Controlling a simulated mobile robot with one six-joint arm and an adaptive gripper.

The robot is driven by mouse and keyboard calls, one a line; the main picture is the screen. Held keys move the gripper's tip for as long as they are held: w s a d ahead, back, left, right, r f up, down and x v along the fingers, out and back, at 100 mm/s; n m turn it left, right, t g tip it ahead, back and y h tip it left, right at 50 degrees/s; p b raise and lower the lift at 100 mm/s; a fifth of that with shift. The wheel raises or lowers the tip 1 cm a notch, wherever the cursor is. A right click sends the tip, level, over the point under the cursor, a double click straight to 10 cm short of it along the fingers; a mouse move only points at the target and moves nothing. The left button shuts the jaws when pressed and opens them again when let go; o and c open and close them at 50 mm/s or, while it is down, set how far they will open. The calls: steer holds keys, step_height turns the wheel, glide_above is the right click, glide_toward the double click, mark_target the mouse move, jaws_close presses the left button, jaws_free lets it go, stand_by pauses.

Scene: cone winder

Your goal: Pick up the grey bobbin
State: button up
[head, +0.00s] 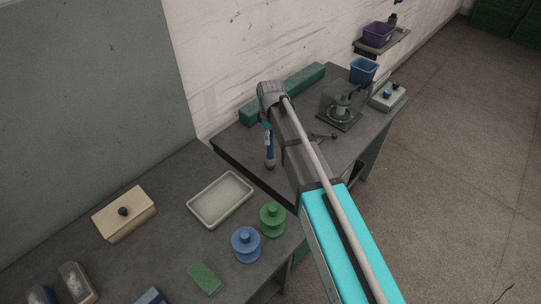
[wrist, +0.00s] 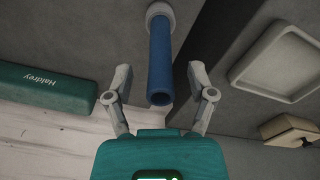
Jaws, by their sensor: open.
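I cannot make out a grey bobbin in either view; my arm hides part of the bench. A green bobbin (head: 272,219) and a blue bobbin (head: 246,246) stand upright side by side on the near bench. My gripper (wrist: 163,100) is open, its two fingers apart on either side of the near end of a blue tube (wrist: 161,65) with a pale grey collar at its far end. The blue tube also shows left of my arm in the head view (head: 270,150).
An empty pale tray (head: 191,204) lies on the near bench, with a cream box (head: 124,214) to its left and a green block (head: 204,278) in front. A long green box (head: 247,116) lies by the wall.

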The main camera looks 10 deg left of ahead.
steer(key=shift+f+b, duration=0.4)
steer(key=shift+f, duration=0.25)
jaws_close()
stand_by(0.4)
